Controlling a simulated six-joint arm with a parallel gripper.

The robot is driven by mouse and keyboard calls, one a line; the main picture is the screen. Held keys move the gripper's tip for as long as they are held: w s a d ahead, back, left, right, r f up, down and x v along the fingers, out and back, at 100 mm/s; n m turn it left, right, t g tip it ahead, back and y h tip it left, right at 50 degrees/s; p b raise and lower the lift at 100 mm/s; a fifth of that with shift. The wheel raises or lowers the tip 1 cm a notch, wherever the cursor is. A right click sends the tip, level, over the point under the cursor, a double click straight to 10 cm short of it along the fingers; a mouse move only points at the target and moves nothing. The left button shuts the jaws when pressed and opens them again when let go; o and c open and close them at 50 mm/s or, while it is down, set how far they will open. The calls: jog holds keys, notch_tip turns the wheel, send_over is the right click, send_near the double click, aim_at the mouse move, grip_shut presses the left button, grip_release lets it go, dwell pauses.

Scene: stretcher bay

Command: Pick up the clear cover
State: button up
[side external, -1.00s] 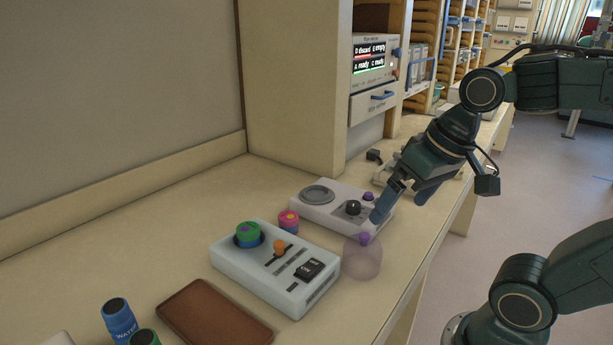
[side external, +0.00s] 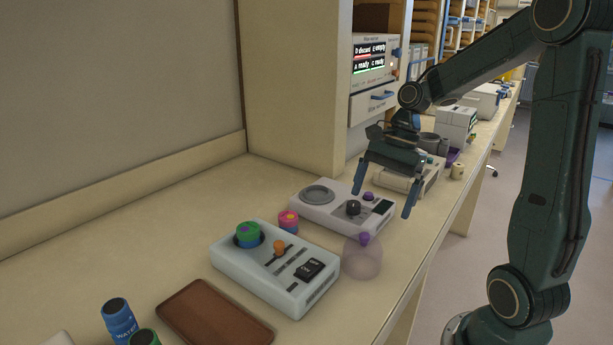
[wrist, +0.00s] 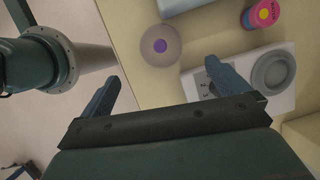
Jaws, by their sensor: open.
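The clear cover (side external: 361,262) is a see-through, faintly purple dome with a purple knob on top. It stands on the bench near its front edge, right of the white device with the orange lever. In the wrist view the clear cover (wrist: 160,50) shows from above as a round disc with a purple centre, beyond the fingertips and between their lines. My gripper (side external: 383,198) is open and empty, above the farther white device and behind and above the cover. Its two blue fingers also show in the wrist view (wrist: 166,82), apart from the cover.
The white device (side external: 262,285) with an orange lever and green-topped jar is left of the cover. A pink jar (side external: 288,222) and a device with a round plate (side external: 318,195) stand behind. A brown tray (side external: 213,318) and blue bottle (side external: 119,322) are front left.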

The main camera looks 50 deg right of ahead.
aim_at(368, 242)
jog(key=shift+d+f+m+y, duration=0.3)
jog(key=shift+d+f+m, duration=0.05)
jog(key=shift+d+m, duration=0.15)
jog(key=x, duration=0.7)
jog(key=shift+a+f, duration=0.1)
jog(key=shift+f, duration=0.05)
jog(key=shift+w+a+f, duration=0.1)
jog(key=shift+a+f, duration=0.1)
jog(key=shift+f, duration=0.45)
jog(key=shift+x, duration=2.55)
jog(key=shift+d, duration=0.2)
jog(key=shift+c, duration=0.4)
